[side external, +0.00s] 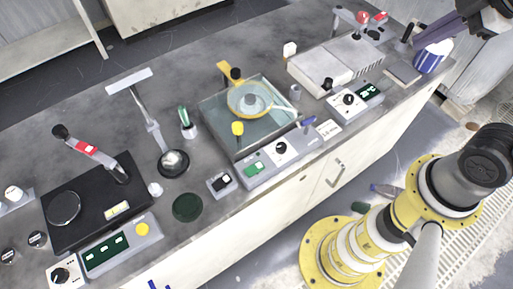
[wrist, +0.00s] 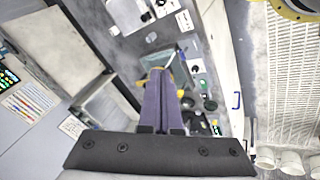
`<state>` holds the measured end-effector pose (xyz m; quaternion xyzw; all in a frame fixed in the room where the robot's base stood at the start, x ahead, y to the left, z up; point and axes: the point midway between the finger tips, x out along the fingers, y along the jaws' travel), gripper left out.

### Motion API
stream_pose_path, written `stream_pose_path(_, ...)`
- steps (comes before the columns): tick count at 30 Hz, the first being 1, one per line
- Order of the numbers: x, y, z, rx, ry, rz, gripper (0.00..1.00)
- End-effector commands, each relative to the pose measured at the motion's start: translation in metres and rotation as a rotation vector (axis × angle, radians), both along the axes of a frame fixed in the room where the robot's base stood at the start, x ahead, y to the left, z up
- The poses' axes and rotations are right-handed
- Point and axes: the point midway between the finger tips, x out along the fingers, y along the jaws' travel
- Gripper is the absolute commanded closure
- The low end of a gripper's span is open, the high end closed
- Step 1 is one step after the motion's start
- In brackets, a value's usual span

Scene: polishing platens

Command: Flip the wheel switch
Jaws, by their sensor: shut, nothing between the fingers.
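A small grey box with a black and white rocker switch (side external: 222,182) sits at the bench's front edge. It may be the wheel switch, but I see no readable label. Beside it is a grey control panel (side external: 268,161) with a green display and a round knob. Behind them is a glass-sided tray (side external: 218,121) holding a yellow-ringed wheel (side external: 249,99). My gripper (side external: 416,44) is high at the upper right in the side view, far from the switch. In the wrist view its purple fingers (wrist: 160,74) are together and empty, hiding part of the bench.
A black polishing unit (side external: 88,216) with a lever stands at the left. A black round dish (side external: 173,163) and a dark green disc (side external: 187,207) lie nearer the middle. The bench's back strip is clear.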

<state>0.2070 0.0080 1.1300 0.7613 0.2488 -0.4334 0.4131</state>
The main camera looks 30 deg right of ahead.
Motion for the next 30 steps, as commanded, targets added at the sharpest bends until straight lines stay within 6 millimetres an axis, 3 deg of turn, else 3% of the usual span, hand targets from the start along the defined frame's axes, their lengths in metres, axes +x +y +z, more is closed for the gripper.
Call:
stream_pose_path(8,0.053,0.032,0.009,-0.244,0.038,0.558,1.0)
stream_pose_path(14,0.097,0.075,-0.001,-0.405,0.067,1.006,1.0)
stream_pose_path(22,0.141,0.16,-0.047,-0.554,0.105,1.587,1.0)
stream_pose_path(30,0.143,0.248,-0.12,-0.578,0.184,1.932,1.0)
